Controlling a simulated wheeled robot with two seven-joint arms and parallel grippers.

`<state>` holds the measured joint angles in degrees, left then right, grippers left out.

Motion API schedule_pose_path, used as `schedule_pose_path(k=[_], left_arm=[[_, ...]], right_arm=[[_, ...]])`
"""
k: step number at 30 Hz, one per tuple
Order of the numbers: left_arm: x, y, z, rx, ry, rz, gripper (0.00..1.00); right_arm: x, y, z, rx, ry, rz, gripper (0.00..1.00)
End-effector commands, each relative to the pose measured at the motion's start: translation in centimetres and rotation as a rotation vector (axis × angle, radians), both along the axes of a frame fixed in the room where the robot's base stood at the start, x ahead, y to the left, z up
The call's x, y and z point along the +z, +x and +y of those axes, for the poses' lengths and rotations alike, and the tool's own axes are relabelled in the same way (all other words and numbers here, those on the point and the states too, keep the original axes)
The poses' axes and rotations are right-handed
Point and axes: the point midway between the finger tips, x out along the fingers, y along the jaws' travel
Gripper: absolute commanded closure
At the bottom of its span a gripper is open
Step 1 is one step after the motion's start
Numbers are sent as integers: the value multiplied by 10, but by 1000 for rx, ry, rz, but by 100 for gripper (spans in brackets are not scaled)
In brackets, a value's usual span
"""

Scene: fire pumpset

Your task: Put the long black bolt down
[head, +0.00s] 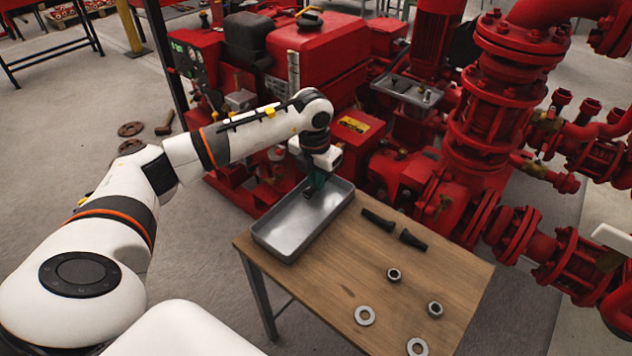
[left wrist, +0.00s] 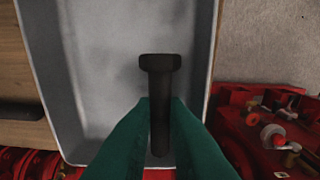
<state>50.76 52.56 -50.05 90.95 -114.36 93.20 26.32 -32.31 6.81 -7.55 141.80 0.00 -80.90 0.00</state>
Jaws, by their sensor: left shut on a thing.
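My left gripper (head: 315,184) is over the far end of the grey metal tray (head: 268,236) on the wooden table. In the left wrist view, its green fingers (left wrist: 160,103) are shut on the long black bolt (left wrist: 160,64). The bolt's head sticks out beyond the fingertips, and its shank lies between them. The tray (left wrist: 48,70) is empty under the bolt in that view. I cannot tell whether the bolt touches the tray. In the head view the bolt is hard to make out at the gripper. My right gripper does not show.
Two black bolts lie on the table right of the tray, one (head: 378,219) farther and one (head: 412,240) nearer. Two nuts (head: 393,274) (head: 435,309) and two washers (head: 365,315) (head: 417,346) lie nearer the front. The red pumpset (head: 320,50) stands close behind the table.

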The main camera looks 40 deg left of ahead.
Motion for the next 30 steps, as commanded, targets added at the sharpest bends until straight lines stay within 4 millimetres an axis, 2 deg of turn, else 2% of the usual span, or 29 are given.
schedule_pose_path(k=[2,15,16,17,27,30], left_arm=[[-6,0,0,1,1,0,100],[-8,0,0,0,0,-1,100],[-8,0,0,0,1,0,84],[-8,0,0,0,1,0,79],[-6,0,0,0,0,0,78],[3,0,0,0,0,-3,78]], right_arm=[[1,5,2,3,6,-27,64],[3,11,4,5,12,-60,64],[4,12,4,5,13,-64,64],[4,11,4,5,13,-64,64],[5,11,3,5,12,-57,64],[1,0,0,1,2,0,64]])
